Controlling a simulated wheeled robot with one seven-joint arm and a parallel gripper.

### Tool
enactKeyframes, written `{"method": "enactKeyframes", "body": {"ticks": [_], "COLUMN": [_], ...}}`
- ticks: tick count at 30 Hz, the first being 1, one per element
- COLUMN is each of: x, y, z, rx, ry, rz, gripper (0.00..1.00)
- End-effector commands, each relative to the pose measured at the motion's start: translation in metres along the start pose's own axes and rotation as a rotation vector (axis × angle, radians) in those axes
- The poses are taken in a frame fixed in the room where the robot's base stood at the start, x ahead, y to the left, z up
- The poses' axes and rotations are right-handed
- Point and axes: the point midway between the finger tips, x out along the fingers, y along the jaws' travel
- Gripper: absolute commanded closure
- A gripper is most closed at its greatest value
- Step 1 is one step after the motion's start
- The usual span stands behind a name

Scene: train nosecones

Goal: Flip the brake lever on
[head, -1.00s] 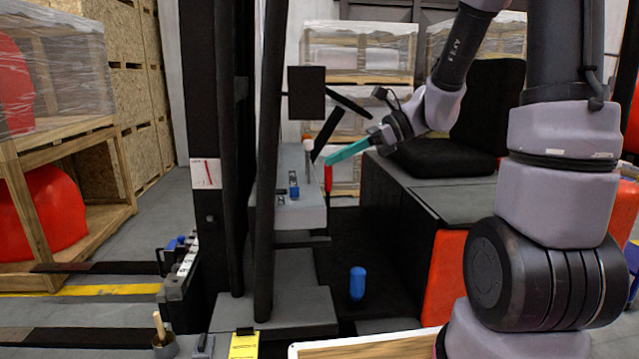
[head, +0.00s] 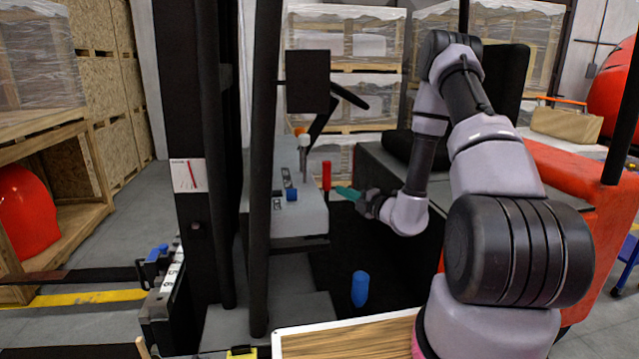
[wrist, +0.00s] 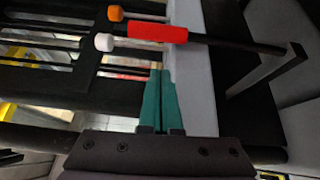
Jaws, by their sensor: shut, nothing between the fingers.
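A red-gripped lever (head: 326,175) stands upright at the right side of the grey console (head: 300,220); it is likely the brake lever. In the wrist view its red grip (wrist: 158,32) sits on a black rod, beyond my fingertips. The fingers (wrist: 161,72) lie together.
A black mast (head: 265,170) stands left of the console. A black panel (head: 308,80) and a dark steering arm lie above it. A blue cylinder (head: 360,288) stands on the floor plate. The seat and orange body are at the right, behind my arm.

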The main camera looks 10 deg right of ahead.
Motion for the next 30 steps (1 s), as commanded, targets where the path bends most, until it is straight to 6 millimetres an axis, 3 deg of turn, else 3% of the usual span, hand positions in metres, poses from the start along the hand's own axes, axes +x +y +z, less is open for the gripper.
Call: {"method": "enactKeyframes", "body": {"ticks": [3,16,30], "x": [-0.002,0.004,0.081], "y": [-0.008,-0.008,-0.008], "z": [0.005,0.005,0.006], "rx": [0.026,0.026,0.024], "ry": [-0.027,-0.026,-0.025], "rz": [-0.007,-0.005,-0.005], "gripper": [1.00,1.00,1.00]}}
